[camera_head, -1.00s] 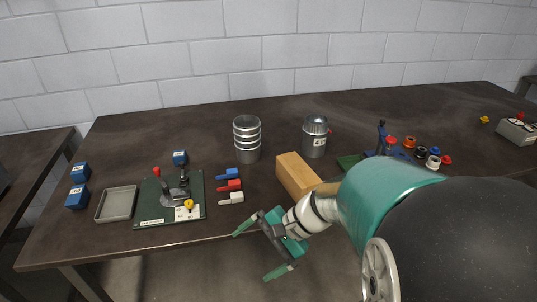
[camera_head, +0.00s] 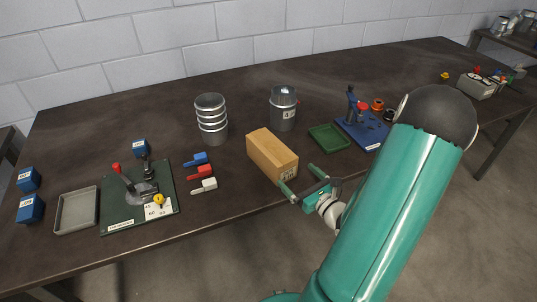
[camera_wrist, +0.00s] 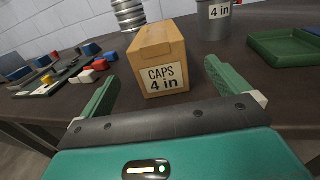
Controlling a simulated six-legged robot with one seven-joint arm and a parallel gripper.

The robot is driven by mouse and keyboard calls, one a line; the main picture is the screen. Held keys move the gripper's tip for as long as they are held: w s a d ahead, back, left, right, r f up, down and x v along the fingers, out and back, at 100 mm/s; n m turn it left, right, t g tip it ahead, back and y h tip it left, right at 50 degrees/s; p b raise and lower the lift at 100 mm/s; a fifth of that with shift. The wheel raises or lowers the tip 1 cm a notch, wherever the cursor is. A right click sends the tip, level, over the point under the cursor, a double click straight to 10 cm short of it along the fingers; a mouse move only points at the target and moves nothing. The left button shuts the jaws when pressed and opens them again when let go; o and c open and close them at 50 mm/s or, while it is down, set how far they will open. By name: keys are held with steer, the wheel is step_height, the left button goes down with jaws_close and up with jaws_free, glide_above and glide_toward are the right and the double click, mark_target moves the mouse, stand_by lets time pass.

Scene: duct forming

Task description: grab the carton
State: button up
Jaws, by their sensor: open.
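The carton (camera_head: 271,155) is a long tan box lying near the front edge of the dark table. In the wrist view the carton (camera_wrist: 159,58) shows its near end with a label reading "CAPS 4 in". My gripper (camera_head: 301,178) is open at the carton's near end, by the table's front edge. In the wrist view my gripper's two green fingers (camera_wrist: 167,86) stand apart, one to each side of the carton's near end. Nothing is between them except the view of that end; I cannot tell whether they overlap its sides.
A green tray (camera_head: 329,138) lies right of the carton, with a blue fixture (camera_head: 362,131) beyond. A grey can (camera_head: 283,108) and ribbed metal duct (camera_head: 211,119) stand behind. Blue, red and white clamps (camera_head: 201,171) and a green board (camera_head: 139,199) lie left.

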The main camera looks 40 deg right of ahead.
mark_target(289, 168)
steer(key=w, duration=0.5)
steer(key=shift+d, duration=0.3)
steer(key=w, duration=0.5)
steer(key=shift+w+d+r, duration=0.1)
steer(key=shift+w+r, duration=0.05)
steer(key=shift+w, duration=0.2)
steer(key=c, duration=1.3)
